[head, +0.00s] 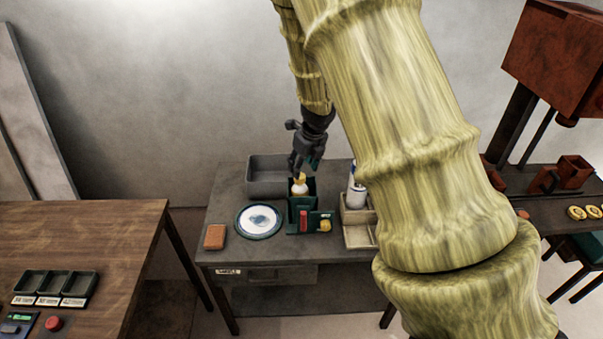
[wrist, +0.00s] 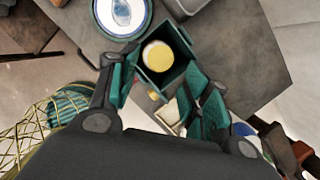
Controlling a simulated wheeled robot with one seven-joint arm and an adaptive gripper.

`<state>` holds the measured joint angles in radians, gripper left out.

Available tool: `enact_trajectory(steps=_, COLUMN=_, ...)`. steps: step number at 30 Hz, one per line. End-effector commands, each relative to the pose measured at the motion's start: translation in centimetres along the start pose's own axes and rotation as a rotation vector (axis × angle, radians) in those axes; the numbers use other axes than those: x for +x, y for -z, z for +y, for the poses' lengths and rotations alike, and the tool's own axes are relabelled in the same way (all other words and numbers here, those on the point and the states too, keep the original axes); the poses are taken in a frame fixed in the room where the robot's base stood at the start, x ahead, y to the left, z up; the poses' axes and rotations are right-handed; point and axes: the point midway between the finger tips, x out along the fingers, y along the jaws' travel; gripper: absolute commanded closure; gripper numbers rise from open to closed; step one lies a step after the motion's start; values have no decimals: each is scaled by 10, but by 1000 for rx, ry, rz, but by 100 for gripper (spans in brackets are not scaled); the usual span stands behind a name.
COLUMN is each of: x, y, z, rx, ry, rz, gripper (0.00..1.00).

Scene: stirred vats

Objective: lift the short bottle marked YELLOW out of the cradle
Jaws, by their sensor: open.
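The short bottle (head: 299,187) has a yellow top and stands in the back part of a dark green cradle (head: 290,228) on the grey table. In the wrist view the bottle's round yellow top (wrist: 158,56) shows inside one square compartment of the cradle (wrist: 176,80). My gripper (head: 304,172) is just above the bottle in the head view. In the wrist view my gripper (wrist: 165,98) is open, its two fingers apart with nothing between them, and the bottle lies ahead of the gap. Any marking on the bottle is too small to read.
A white-and-blue plate (head: 258,221) is left of the cradle, a grey bin (head: 267,176) behind it. A white bottle (head: 356,192) stands in a beige holder (head: 359,235) to the right. An orange block (head: 214,237) lies at the table's left.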

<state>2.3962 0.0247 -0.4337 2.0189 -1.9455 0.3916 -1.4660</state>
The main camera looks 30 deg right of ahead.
Motion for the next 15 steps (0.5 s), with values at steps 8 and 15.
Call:
enact_trajectory(steps=8, x=-26, y=0, z=0, rx=-1, ry=0, rz=0, gripper=52)
enact_trajectory(steps=15, x=-33, y=0, z=0, rx=0, ry=1, rz=1, gripper=52)
